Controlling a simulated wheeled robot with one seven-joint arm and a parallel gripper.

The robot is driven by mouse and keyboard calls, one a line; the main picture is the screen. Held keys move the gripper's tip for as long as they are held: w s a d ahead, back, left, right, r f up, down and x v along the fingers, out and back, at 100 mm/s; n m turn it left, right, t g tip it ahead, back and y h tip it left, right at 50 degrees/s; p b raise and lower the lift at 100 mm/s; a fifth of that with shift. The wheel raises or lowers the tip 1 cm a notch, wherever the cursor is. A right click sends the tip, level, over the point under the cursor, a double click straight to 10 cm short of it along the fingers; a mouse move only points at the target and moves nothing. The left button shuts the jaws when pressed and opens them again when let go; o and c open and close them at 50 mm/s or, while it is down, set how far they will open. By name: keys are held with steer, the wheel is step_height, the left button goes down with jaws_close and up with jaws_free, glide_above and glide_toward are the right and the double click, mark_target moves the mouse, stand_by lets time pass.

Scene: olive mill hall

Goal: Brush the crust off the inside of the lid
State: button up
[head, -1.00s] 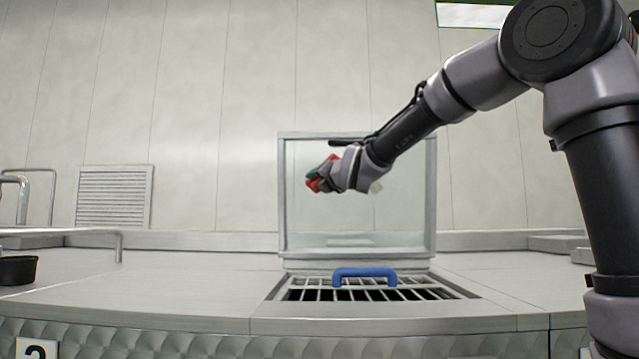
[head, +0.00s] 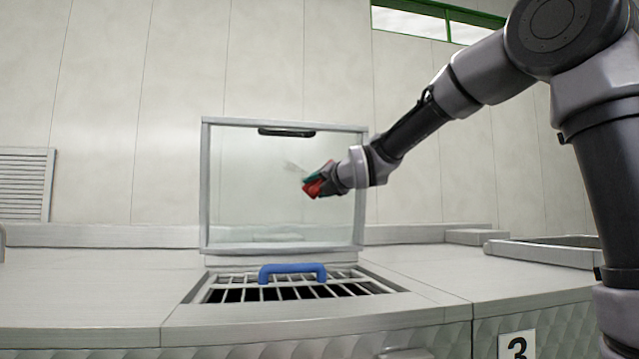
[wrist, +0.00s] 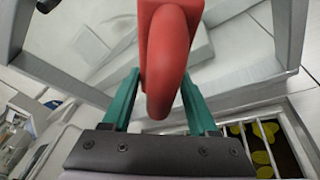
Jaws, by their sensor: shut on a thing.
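The lid (head: 205,190) stands open and upright behind the hatch, a clear pane in a grey frame with a black handle (head: 287,132) at its top. A faint grey smudge (head: 294,167), perhaps the crust, shows on the pane's middle right. My gripper (head: 322,182), with teal fingers, is shut on a red brush (head: 311,188) in front of the pane, just right of and below the smudge. In the wrist view the rounded red brush body (wrist: 168,60) sits between the fingers. Its bristles are hidden, and I cannot tell whether it touches the pane.
Below the lid is a barred grate (head: 240,292) with a blue handle (head: 292,270). Yellow-green round things (wrist: 260,158) lie under the bars in the wrist view. A raised rim (head: 545,252) lies at right.

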steer(key=shift+w+d, duration=0.4)
steer(key=shift+w, duration=0.45)
steer(key=shift+w+a+r, duration=0.15)
steer(key=shift+w+a, duration=0.05)
steer(key=shift+w, duration=0.5)
steer(key=shift+w+a+r, duration=0.15)
steer(key=shift+w+a, duration=0.1)
steer(key=shift+w, duration=0.5)
steer(key=shift+w+a+r, duration=0.15)
steer(key=shift+w+a, duration=0.05)
steer(key=shift+w, duration=0.5)
steer(key=shift+w+a+r, duration=0.1)
steer(key=shift+w+a, duration=0.05)
steer(key=shift+w, duration=0.35)
steer(key=shift+w+a+r, duration=0.1)
steer(key=shift+w+a, duration=0.05)
steer(key=shift+w, duration=0.3)
